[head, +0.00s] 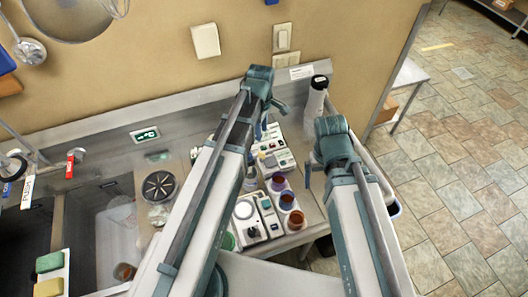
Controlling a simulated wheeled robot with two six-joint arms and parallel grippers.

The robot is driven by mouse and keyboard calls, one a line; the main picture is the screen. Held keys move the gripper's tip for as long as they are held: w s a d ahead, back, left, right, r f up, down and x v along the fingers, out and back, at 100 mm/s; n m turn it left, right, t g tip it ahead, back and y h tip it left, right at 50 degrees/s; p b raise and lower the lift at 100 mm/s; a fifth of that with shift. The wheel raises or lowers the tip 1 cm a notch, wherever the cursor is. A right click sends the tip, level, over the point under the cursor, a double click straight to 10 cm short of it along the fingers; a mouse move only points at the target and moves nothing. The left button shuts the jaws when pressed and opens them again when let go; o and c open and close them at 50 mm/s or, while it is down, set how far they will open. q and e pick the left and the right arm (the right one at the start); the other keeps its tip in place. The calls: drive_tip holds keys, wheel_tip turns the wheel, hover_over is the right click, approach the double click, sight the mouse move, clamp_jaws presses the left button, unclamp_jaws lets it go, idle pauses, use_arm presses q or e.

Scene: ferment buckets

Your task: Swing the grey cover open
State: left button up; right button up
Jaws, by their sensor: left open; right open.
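I cannot pick out the grey cover for certain. A round dark, slotted piece (160,187) in a pale rim lies on the counter left of my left arm; I cannot tell whether it belongs to a covered device. My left gripper (279,106) is small and partly hidden by its arm, above the back of the counter near the wall. My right gripper (308,178) is mostly hidden beside its arm, near the bench devices. Both are open, and nothing shows between their fingers.
White bench devices (271,160) and several cups with coloured contents (287,200) crowd the counter between my arms. A white bottle (315,99) stands near the back. A sink (115,235) and red-handled tap (72,160) are at left. The tiled floor (460,180) at right is clear.

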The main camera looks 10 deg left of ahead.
sight(262, 153)
use_arm(q)
wheel_tip(262, 153, down, 14)
drive_tip(key=b, duration=1.3)
drive_tip(key=shift+r+b, duration=0.1)
drive_tip(key=shift+b, duration=0.2)
use_arm(e)
wheel_tip(262, 153, down, 14)
drive_tip(key=shift+r, duration=0.1)
use_arm(q)
clamp_jaws()
